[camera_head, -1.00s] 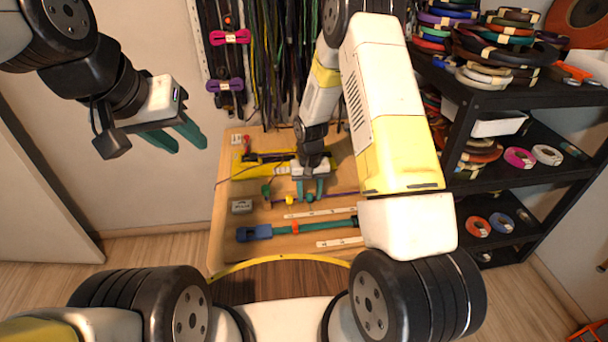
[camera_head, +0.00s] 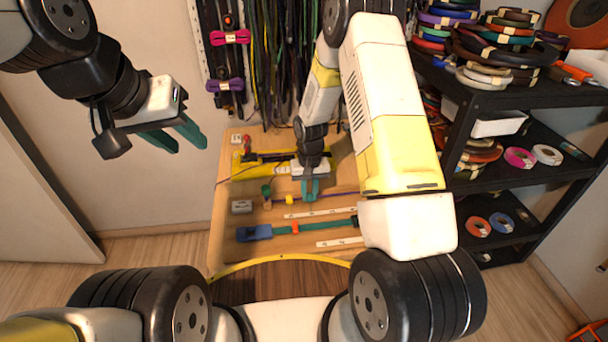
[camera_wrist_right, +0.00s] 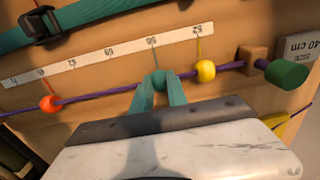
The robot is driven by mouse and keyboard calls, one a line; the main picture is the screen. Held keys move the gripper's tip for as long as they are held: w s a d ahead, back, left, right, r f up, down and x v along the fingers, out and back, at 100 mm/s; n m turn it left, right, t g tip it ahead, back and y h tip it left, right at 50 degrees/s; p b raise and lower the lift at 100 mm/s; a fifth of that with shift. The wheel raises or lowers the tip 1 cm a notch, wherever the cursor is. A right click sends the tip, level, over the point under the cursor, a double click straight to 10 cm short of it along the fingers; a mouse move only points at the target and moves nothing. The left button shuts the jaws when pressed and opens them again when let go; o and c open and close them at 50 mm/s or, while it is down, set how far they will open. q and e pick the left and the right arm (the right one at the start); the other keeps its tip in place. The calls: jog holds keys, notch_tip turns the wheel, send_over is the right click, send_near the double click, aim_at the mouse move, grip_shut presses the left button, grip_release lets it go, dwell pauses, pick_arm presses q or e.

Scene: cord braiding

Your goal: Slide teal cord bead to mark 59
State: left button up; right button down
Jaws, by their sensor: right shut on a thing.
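My right gripper (camera_head: 311,189) is shut at the purple cord on the board. In the right wrist view, its teal fingers (camera_wrist_right: 158,80) close around the teal bead (camera_wrist_right: 157,74), which is largely hidden and hard to tell from them. The purple cord (camera_wrist_right: 120,90) carries a yellow bead (camera_wrist_right: 205,71) to the right and an orange bead (camera_wrist_right: 49,103) to the left. The strip's numbers are upside down and hard to read. My left gripper (camera_head: 188,137) is open and empty, away from the board.
A green end piece (camera_wrist_right: 286,74) and wooden block (camera_wrist_right: 252,58) sit at the cord's right end, near a grey "40 cm" block (camera_wrist_right: 298,45). A teal strap with a black buckle (camera_wrist_right: 40,25) lies beyond the strip. A loaded black shelf (camera_head: 500,90) stands right.

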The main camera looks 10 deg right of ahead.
aim_at(329, 199)
dwell(0.8)
jog(key=d, duration=0.6)
jog(key=shift+w+d, duration=0.1)
jog(key=shift+d, duration=0.15)
jog(key=c, duration=1.3)
grip_release()
jog(key=shift+r, duration=3.9)
